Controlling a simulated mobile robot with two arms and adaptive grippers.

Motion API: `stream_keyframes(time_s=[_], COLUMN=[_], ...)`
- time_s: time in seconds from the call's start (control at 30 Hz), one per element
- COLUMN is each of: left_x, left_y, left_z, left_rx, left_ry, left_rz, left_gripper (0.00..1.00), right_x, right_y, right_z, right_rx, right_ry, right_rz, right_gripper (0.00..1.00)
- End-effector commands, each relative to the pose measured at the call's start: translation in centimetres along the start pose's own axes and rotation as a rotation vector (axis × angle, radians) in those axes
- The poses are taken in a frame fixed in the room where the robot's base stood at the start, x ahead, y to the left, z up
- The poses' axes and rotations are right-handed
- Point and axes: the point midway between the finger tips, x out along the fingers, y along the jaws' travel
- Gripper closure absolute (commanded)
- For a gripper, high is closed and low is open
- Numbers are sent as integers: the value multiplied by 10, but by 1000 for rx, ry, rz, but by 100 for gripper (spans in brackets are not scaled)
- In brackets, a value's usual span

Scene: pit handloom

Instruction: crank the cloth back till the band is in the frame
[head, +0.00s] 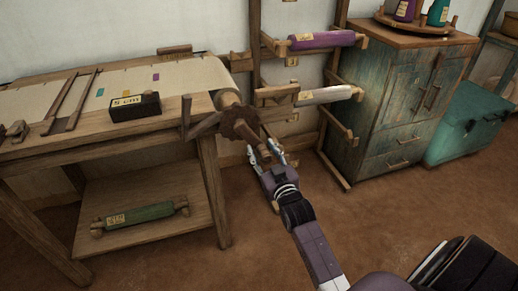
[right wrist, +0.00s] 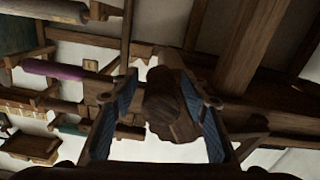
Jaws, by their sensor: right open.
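The pale cloth (head: 185,75) lies along the loom bench and wraps over the roller (head: 228,98) at its right end. Small purple, teal and yellow marks show on the cloth; I cannot tell which is the band. A dark wooden frame (head: 75,98) of two bars lies across the cloth at left. A toothed wooden wheel (head: 240,125) and a crank handle (head: 263,154) are at the roller's near end. My right gripper (head: 267,153) is open around the handle, which also shows between the fingers in the right wrist view (right wrist: 172,103); contact is unclear. My left gripper is out of view.
A black labelled block (head: 135,106) sits on the loom's near edge. A green roll (head: 140,215) lies on the lower shelf. A rack with a purple roll (head: 322,40) and a white roll (head: 325,95) stands behind, beside a teal cabinet (head: 400,100). Floor in front is clear.

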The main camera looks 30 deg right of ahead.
Motion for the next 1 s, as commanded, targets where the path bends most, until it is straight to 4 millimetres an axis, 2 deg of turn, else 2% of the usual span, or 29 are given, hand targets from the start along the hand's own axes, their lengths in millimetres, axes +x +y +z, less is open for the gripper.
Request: stream_keyframes(time_s=[0.1,0.2,0.53,0.9,1.0], left_x=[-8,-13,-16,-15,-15], left_y=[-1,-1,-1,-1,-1], left_z=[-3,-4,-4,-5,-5], left_rx=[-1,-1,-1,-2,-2], left_ry=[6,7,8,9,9], left_rz=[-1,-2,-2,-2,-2], left_gripper=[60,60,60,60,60], right_x=[15,21,24,24,24], right_y=[0,-1,0,0,0], right_z=[1,1,1,1,1], right_rx=[0,0,0,0,0], right_ry=[0,0,-1,-1,-1], right_rz=[-1,-1,-1,0,0], right_gripper=[58,58,60,100,100])
